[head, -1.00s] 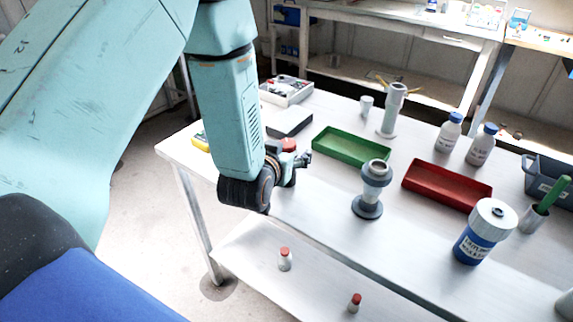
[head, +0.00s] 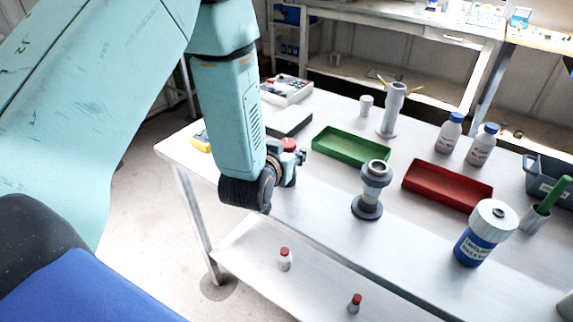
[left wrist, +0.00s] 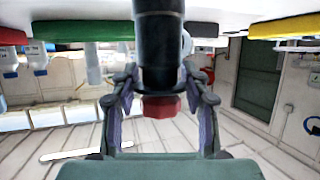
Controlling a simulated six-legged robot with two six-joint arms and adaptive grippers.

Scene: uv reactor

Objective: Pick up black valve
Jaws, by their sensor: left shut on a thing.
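The black valve (left wrist: 158,45) shows in the left wrist view as a dark upright cylinder with a red knob (left wrist: 162,106); that view is upside down. In the head view its red top (head: 289,145) shows beside my left gripper (head: 298,158), and its dark body is mostly hidden behind the gripper and wrist. My left gripper is shut on the valve, with one finger on each side of the cylinder just below the knob. The valve is at the table's near left part; I cannot tell whether its base touches the table. My right gripper is not in view.
On the white table (head: 320,215) stand a green tray (head: 350,147), a red tray (head: 447,186), a grey flanged fitting (head: 371,190) and a blue-and-white jar (head: 484,232). Two blue-capped bottles stand farther back. Two red-capped small bottles (head: 285,260) stand on the lower shelf.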

